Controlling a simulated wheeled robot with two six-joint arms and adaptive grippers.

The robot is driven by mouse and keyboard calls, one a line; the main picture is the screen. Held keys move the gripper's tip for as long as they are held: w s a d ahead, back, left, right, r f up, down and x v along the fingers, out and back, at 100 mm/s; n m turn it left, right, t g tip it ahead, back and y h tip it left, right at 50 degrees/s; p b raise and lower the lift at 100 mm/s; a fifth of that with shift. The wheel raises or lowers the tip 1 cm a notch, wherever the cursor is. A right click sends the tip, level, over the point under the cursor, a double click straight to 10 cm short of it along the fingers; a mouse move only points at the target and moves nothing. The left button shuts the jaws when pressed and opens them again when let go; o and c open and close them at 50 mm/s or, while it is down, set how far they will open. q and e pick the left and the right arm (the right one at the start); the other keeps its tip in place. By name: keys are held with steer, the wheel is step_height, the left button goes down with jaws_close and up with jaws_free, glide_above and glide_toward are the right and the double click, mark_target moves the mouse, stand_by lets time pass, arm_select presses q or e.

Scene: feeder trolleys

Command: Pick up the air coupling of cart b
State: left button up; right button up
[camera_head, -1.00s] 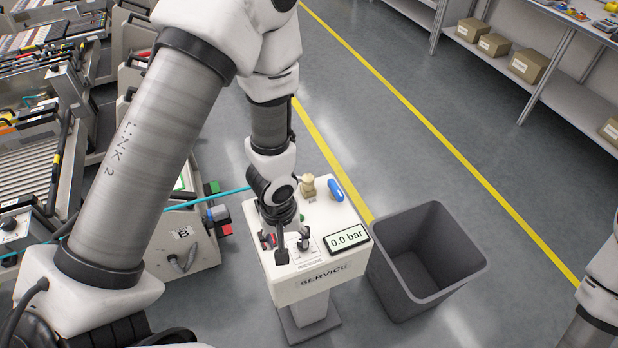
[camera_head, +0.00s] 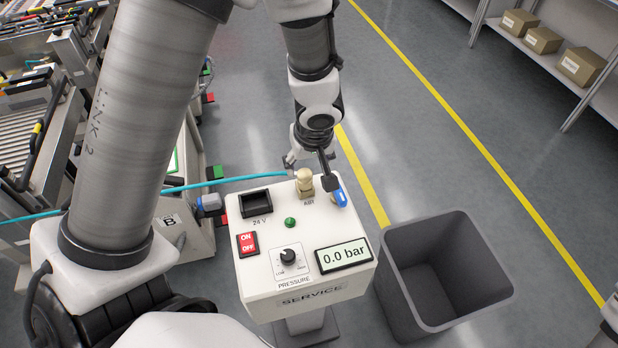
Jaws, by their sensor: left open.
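The light blue air hose (camera_head: 240,179) runs from the left, past cart B (camera_head: 200,235), to the back of the service box (camera_head: 305,290). Its end lies beside the brass AIR fitting (camera_head: 304,184); whether the coupling is joined to the fitting I cannot tell, as my gripper partly covers that spot. My left gripper (camera_head: 309,170) is open and empty, pointing down around the back of the fitting, one dark finger in front of the blue lever (camera_head: 339,197). A grey and blue connector (camera_head: 209,203) sits on cart B's side. My right gripper is out of view.
The box top carries a red ON/OFF switch (camera_head: 248,244), a pressure knob (camera_head: 288,257), a 24 V socket (camera_head: 255,204) and a display (camera_head: 343,256) reading 0.0 bar. A grey bin (camera_head: 400,285) stands close on the right. Open floor lies beyond.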

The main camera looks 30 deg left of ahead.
mark_target(305, 173)
arm_select(q)
steer(key=b+x, duration=0.1)
steer(key=x, duration=0.2)
steer(key=b+x, duration=0.1)
steer(key=x, duration=0.2)
steer(key=shift+a, duration=0.25)
steer(key=shift+w+f, duration=0.1)
steer(key=shift+w, duration=0.15)
steer(key=shift+s, duration=0.2)
jaws_close()
